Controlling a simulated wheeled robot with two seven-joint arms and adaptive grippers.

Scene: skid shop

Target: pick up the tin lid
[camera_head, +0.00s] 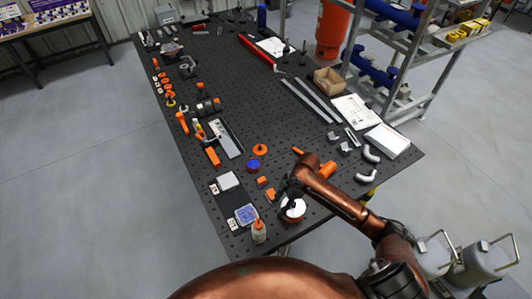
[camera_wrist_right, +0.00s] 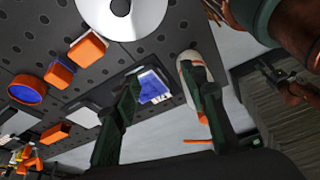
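A round, pale, shiny disc that looks like the tin lid (camera_head: 294,210) lies near the front edge of the dark perforated table. It also shows at the top of the right wrist view (camera_wrist_right: 147,14), with a small round feature at its middle. My right gripper (camera_head: 287,192) is just above and beside the disc in the head view and partly covers it. In the wrist view the two dark fingers (camera_wrist_right: 158,76) stand apart with nothing held between them. The disc lies beyond the fingertips there.
A white bottle with an orange tip (camera_head: 259,232) and a blue box (camera_head: 246,214) stand left of the disc. Small orange blocks (camera_head: 262,181) and a blue-topped orange round piece (camera_head: 253,165) lie behind. Grey pipe elbows (camera_head: 367,177) lie to the right.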

